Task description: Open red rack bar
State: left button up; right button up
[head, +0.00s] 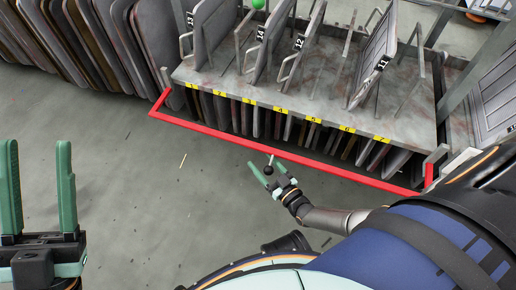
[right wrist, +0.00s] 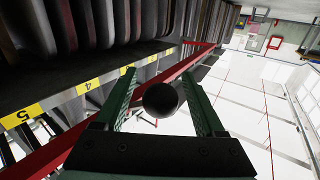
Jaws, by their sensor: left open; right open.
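The red rack bar (head: 225,134) runs along the front of the rack, below the yellow number labels, with its ends bent back to the rack's sides. It also crosses the right wrist view diagonally (right wrist: 60,150). A black ball knob (head: 268,170) on a short stem sticks out from about the middle of the bar. My right gripper (head: 264,167) is at the knob, open. In the right wrist view the knob (right wrist: 161,99) shows between the two green fingers, with gaps on both sides. My left gripper (head: 38,150) is open and empty at the lower left, away from the bar.
The grey rack (head: 340,110) holds upright plates on top, tagged 11 to 14, and many plates in slots below. More dark plates (head: 90,45) stand in a row at the upper left. The grey floor (head: 110,150) in front of the bar is clear.

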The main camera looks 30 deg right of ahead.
grip_shut()
dwell(0.7)
dwell(0.8)
